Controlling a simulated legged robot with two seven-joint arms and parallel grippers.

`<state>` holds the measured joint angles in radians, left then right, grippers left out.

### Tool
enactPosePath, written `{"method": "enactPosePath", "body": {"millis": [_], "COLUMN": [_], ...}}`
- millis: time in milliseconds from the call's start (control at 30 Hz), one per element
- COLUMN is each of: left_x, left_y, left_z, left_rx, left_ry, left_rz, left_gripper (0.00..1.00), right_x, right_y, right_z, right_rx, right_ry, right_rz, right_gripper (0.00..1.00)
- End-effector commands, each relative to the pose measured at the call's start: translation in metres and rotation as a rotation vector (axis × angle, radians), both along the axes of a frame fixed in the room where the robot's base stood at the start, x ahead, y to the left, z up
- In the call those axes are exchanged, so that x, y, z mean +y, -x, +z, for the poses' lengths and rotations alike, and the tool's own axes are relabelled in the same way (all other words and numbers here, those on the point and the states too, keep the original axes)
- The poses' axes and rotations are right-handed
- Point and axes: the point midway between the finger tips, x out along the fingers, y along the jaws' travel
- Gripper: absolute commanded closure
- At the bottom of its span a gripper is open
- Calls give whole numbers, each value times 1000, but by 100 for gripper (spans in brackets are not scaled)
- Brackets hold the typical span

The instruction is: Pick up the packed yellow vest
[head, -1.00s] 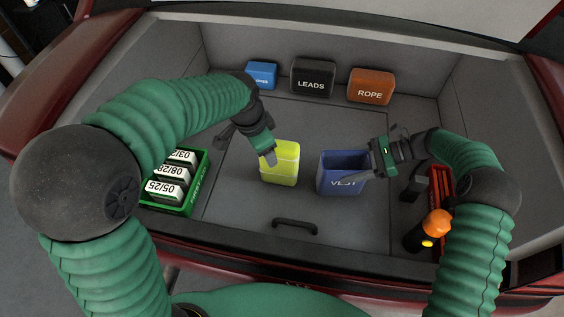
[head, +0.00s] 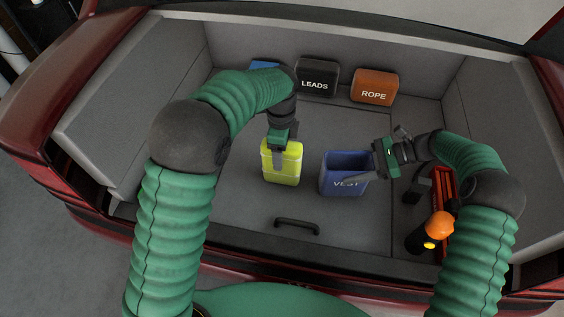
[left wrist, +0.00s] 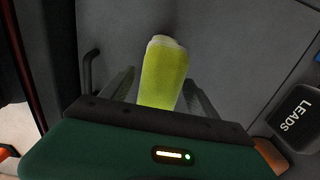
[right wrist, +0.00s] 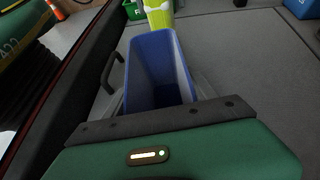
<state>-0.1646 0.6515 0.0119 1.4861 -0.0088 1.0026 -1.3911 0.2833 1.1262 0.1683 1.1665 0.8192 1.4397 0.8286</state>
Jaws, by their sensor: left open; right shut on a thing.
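The packed yellow vest (head: 283,168) is a yellow-green block standing upright on the grey boot floor in the head view. In the left wrist view the vest (left wrist: 162,78) lies between the two spread fingers (left wrist: 160,92). The blue VEST bin (head: 343,180) stands just right of the vest and looks empty inside in the right wrist view (right wrist: 158,70). My right gripper (head: 371,166) is shut on the bin's right side wall.
A black LEADS pack (head: 317,78), an orange ROPE pack (head: 374,88) and a partly hidden blue pack (head: 264,65) stand along the back wall. A floor handle (head: 297,225) is in front. An orange-topped black item (head: 438,225) and a red tray (head: 443,187) are at right.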

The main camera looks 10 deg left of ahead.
Motion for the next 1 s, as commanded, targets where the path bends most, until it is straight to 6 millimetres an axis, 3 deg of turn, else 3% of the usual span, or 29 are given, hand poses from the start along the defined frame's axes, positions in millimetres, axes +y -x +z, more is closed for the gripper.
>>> {"method": "enactPosePath", "body": {"millis": [133, 367, 900, 1000], "left_x": [0, 0, 0, 0], "left_y": [1, 1, 1, 1], "left_z": [-23, -26, -26, -26], "left_rx": [2, -1, -1, -2], "left_ry": [-1, 0, 0, 0], "left_rz": [0, 1, 1, 1], "left_gripper": [31, 31, 100, 100], "right_x": [0, 0, 0, 0], "right_y": [0, 0, 0, 0], "right_z": [0, 0, 0, 0], "right_rx": [0, 0, 0, 0], "right_ry": [0, 0, 0, 0], "right_rz": [0, 0, 0, 0], "right_gripper": [100, 100, 100, 100]}}
